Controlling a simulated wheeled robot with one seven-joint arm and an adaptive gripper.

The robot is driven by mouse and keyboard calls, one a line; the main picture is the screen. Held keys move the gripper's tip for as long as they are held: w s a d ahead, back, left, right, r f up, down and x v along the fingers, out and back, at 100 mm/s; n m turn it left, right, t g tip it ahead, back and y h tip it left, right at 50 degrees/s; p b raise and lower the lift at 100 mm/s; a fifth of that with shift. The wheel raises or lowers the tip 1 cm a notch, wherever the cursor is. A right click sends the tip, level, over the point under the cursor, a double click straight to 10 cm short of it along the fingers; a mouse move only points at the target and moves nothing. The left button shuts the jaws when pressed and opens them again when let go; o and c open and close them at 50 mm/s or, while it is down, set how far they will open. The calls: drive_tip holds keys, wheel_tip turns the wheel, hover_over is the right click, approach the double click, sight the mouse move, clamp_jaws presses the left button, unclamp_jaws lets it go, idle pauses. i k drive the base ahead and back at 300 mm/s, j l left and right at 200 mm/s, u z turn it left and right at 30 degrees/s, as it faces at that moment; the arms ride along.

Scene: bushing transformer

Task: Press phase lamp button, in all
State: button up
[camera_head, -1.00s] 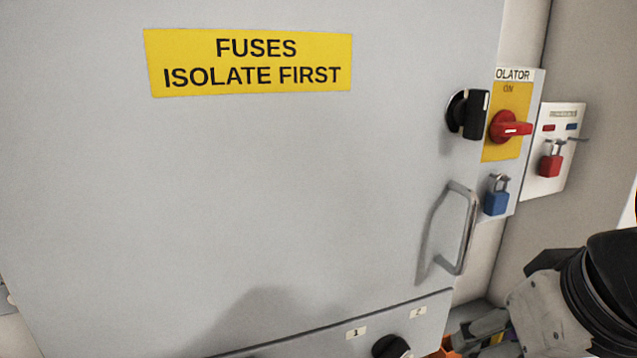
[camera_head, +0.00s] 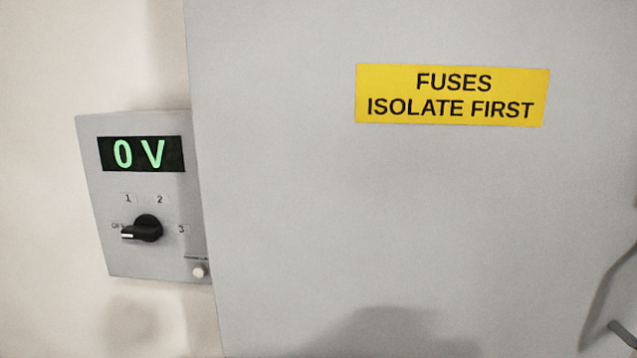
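A small white round button (camera_head: 199,271) sits at the lower right corner of a grey meter panel (camera_head: 150,262) on the left. A small label above the button is too small to read. The panel has a green display (camera_head: 140,154) reading "0 V". Below it is a black rotary knob (camera_head: 143,229) with marks OFF, 1, 2 and 3; its pointer is toward OFF. My gripper is out of view.
A large grey cabinet door (camera_head: 400,220) with a yellow sign (camera_head: 452,95), "FUSES ISOLATE FIRST", fills the middle and right. Part of its metal handle (camera_head: 625,332) shows at the lower right. Beige wall (camera_head: 60,50) lies left of the panel.

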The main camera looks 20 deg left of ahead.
sight(199, 272)
drive_tip(key=j+u, duration=0.15)
drive_tip(key=u, duration=1.35)
